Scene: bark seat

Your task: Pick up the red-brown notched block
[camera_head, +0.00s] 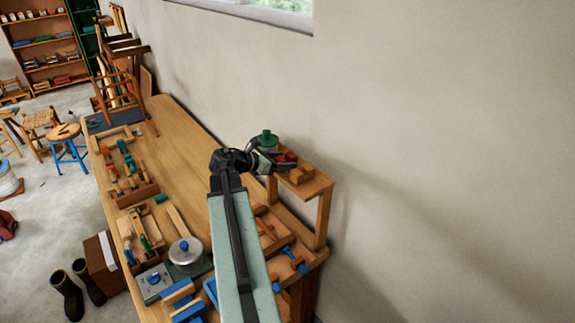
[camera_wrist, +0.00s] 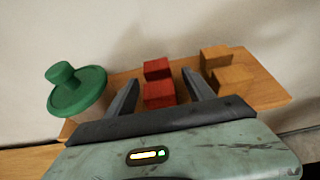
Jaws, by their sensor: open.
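The red-brown notched block (camera_wrist: 159,93) sits on a small raised wooden shelf (camera_wrist: 263,76), seen in the wrist view between my two fingers. It has a stepped shape with a taller part at the back. In the head view the block (camera_head: 289,156) shows as a small red shape just past my gripper (camera_head: 280,163). My gripper also shows in the wrist view (camera_wrist: 160,97), its dark fingers spread on the left and right of the block. The fingers are open, and I see a gap on each side. The block's lower front is hidden by my gripper body.
A green-lidded jar (camera_wrist: 78,92) stands left of the block. A tan notched block (camera_wrist: 228,71) stands to its right. The wall (camera_head: 430,120) is close behind the shelf. The workbench (camera_head: 175,125) below holds tools and a round metal tin (camera_head: 187,254).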

